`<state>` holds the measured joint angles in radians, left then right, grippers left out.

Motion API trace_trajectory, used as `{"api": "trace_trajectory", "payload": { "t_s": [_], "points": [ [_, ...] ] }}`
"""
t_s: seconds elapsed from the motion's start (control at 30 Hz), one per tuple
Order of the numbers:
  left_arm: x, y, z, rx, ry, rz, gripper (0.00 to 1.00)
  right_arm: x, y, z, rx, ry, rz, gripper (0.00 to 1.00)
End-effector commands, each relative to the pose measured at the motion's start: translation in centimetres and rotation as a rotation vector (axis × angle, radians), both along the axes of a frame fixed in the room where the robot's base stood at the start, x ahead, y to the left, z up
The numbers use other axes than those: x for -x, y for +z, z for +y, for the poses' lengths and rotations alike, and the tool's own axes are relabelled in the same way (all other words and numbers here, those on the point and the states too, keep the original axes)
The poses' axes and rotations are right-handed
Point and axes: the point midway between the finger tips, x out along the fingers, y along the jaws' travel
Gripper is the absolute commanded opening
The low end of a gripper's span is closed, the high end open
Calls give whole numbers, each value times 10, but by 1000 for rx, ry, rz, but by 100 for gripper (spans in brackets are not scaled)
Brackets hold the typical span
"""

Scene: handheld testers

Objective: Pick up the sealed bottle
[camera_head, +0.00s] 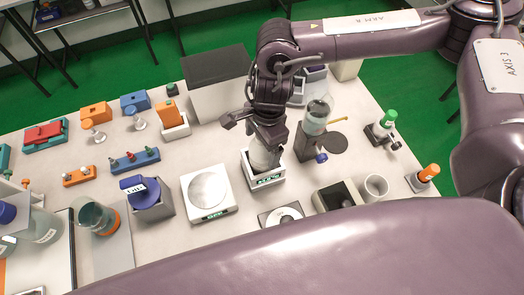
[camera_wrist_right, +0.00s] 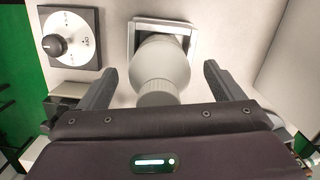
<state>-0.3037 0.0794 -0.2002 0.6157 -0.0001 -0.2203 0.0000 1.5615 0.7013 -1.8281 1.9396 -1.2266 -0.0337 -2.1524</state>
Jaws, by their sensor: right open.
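A pale, translucent bottle (camera_head: 264,155) with a ribbed grey cap stands in a square white-rimmed holder (camera_head: 265,182) near the middle of the bench. In the right wrist view the bottle (camera_wrist_right: 160,65) lies between the two dark fingers, with its cap (camera_wrist_right: 158,97) towards the palm. My right gripper (camera_head: 254,134) is over the bottle from above and open. In the right wrist view the gripper (camera_wrist_right: 160,75) has a gap on both sides of the bottle. The gripper hides the top of the bottle in the head view. My left gripper is not in view.
A clear vessel (camera_head: 316,116) on a dark stand is close on the right. A white scale (camera_head: 208,191) is on the left. A dial plate (camera_head: 281,216) and an open dark box (camera_head: 337,196) are in front. A large grey box (camera_head: 217,85) stands behind.

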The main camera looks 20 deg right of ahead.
Motion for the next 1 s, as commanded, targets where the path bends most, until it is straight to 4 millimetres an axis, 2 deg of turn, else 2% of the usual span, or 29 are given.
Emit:
{"api": "trace_trajectory", "payload": {
  "t_s": [0.23, 0.83, 0.87, 1.0],
  "points": [
    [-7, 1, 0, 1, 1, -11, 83, 0, -2, 0, 0, -1, -1, 87],
    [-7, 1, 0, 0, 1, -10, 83, 0, -2, 0, 0, -1, -1, 9],
    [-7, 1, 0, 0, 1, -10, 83, 0, -2, 0, 0, -1, -1, 5],
    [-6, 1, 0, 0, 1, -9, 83, -1, -1, 0, -1, -1, -2, 5]
  ]
}}
